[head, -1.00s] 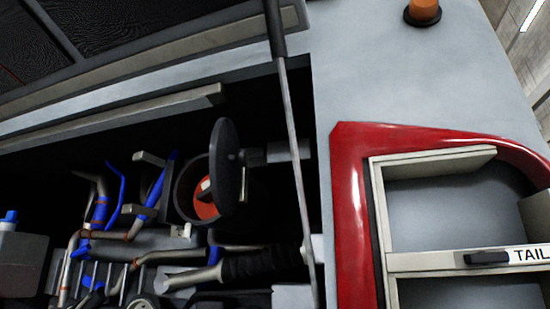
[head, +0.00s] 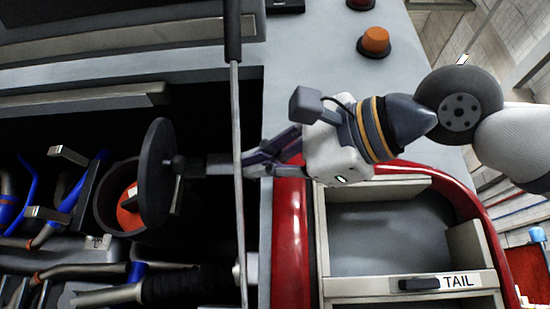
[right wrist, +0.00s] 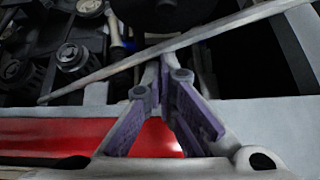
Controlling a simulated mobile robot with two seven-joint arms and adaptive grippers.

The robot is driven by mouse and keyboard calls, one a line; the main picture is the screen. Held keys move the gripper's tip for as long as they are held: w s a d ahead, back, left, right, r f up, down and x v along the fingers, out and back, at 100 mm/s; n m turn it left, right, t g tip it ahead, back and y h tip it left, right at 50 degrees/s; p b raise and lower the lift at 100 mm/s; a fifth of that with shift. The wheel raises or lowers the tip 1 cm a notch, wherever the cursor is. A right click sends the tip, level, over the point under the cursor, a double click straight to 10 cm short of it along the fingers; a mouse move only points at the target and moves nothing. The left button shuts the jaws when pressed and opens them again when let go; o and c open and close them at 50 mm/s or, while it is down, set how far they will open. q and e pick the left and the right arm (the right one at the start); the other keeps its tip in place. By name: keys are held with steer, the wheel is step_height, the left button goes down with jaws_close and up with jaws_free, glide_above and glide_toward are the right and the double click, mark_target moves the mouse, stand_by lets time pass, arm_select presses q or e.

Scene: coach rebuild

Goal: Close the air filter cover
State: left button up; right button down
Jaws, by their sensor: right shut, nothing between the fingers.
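The air filter cover (head: 156,172) is a dark round disc. It stands open, edge-on to the head view, to the right of the mouth of the dark round housing (head: 104,207). An orange-red filter part (head: 130,208) shows inside the housing. My right gripper (head: 246,166) reaches in from the right, its fingers shut and empty, pointing left toward the cover and apart from it. The purple-grey fingers (right wrist: 166,68) come together in the right wrist view, where a dark round shape at the top may be the cover. My left gripper is not in view.
A thin grey rod (head: 238,180) runs down close to my right fingertips; whether they touch is unclear. Pipes and blue hoses (head: 70,200) crowd the bay left of the housing. A red-framed tail panel (head: 290,240) lies below my right gripper.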

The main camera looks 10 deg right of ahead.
steer(key=w+a, duration=0.3)
steer(key=a, duration=0.3)
steer(key=shift+w+a+r, duration=0.15)
steer(key=shift+w+r, duration=0.05)
steer(key=shift+w, duration=0.15)
